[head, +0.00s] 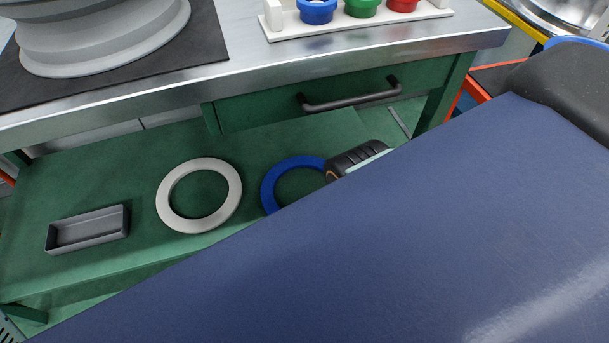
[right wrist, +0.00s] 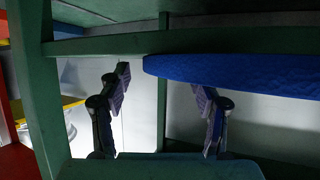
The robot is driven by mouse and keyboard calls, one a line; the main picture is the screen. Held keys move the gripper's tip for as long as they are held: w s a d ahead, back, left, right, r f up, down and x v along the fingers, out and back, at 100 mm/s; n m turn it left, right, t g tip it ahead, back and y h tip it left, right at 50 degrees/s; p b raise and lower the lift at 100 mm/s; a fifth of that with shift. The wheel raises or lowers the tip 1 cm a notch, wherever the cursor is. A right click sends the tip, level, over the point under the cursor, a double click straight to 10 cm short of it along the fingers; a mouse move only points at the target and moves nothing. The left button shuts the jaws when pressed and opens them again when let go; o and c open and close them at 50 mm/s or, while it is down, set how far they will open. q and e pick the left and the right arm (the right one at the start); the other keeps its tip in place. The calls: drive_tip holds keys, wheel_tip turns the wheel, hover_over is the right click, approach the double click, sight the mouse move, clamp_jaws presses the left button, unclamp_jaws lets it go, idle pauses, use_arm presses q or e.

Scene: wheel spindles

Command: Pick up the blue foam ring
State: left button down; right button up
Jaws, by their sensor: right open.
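The blue foam ring (head: 268,189) lies flat on the green lower shelf, right of the white ring. My arm covers its lower right part in the head view. In the right wrist view the ring (right wrist: 245,68) shows edge-on as a blue band entering from the right. My right gripper (head: 352,160) is at the ring's right side in the head view. In the right wrist view the gripper (right wrist: 162,84) is open, with nothing held between its fingers. The ring's end reaches between the fingertips in the picture; I cannot tell whether they touch it. My left gripper is not in view.
A white ring (head: 163,196) and a grey tray (head: 88,246) lie left on the shelf (head: 120,165). Above is a metal worktop (head: 240,68) with a green drawer and dark handle (head: 350,101). A green post (right wrist: 35,75) stands left in the wrist view.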

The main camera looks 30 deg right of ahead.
drive_tip(key=shift+w+d+f, duration=0.15)
drive_tip(key=shift+w+f, duration=0.05)
drive_tip(key=shift+w, duration=0.1)
drive_tip(key=shift+c, duration=0.2)
drive_tip(key=shift+s+r, duration=0.1)
drive_tip(key=shift+r, duration=0.05)
drive_tip(key=c, duration=1.1)
